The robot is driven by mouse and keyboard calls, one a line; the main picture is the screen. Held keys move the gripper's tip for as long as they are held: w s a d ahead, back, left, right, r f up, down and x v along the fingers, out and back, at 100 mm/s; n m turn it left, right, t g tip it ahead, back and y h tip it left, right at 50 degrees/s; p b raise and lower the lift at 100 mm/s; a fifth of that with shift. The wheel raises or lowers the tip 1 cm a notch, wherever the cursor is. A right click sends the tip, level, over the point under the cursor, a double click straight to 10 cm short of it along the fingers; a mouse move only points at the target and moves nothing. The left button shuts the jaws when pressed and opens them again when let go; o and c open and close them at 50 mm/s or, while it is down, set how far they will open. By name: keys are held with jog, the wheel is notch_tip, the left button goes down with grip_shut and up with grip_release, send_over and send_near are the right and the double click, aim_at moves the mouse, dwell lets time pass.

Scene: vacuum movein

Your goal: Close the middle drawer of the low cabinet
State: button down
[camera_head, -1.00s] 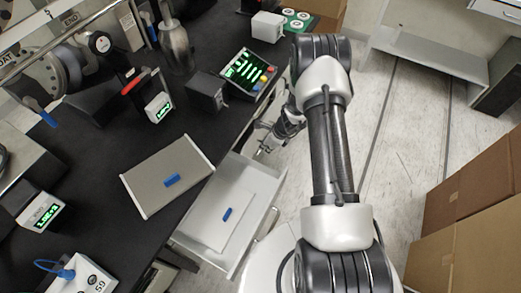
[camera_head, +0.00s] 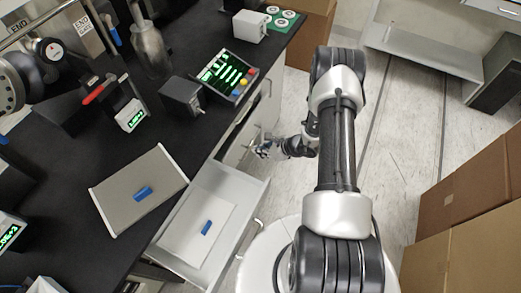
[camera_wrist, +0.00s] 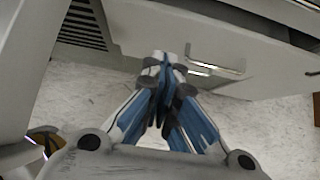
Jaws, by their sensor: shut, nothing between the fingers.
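An open drawer (camera_head: 225,181) with pale grey walls sticks out from under the black bench in the head view. Its level in the cabinet cannot be told. A white sheet (camera_head: 183,235) and a small blue object (camera_head: 206,228) lie in it. My gripper (camera_head: 257,151) is just beyond the drawer's far corner, beside the cabinet fronts, apparently apart from the drawer. In the wrist view my gripper (camera_wrist: 166,62) is shut and empty, its fingertips pointing toward a pale cabinet front (camera_wrist: 150,25) with a metal handle (camera_wrist: 215,69). Contact there cannot be told.
The black bench (camera_head: 75,150) holds a grey panel (camera_head: 120,200), a lit display box (camera_head: 228,75) and other instruments. Cardboard boxes (camera_head: 465,195) stand at the right. Pale floor (camera_head: 400,150) is clear between them and my arm.

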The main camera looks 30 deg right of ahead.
jog(key=shift+w+a+f+b, duration=0.55)
jog(key=shift+w+a+f, duration=0.3)
jog(key=shift+w, duration=0.3)
jog(key=shift+w+a+f+b, duration=0.5)
jog(key=shift+w+a+f, duration=0.2)
jog(key=shift+w+a, duration=0.3)
jog(key=shift+w+a+f+b, duration=0.55)
jog(key=shift+w+a+f, duration=0.25)
jog(key=shift+w, duration=0.45)
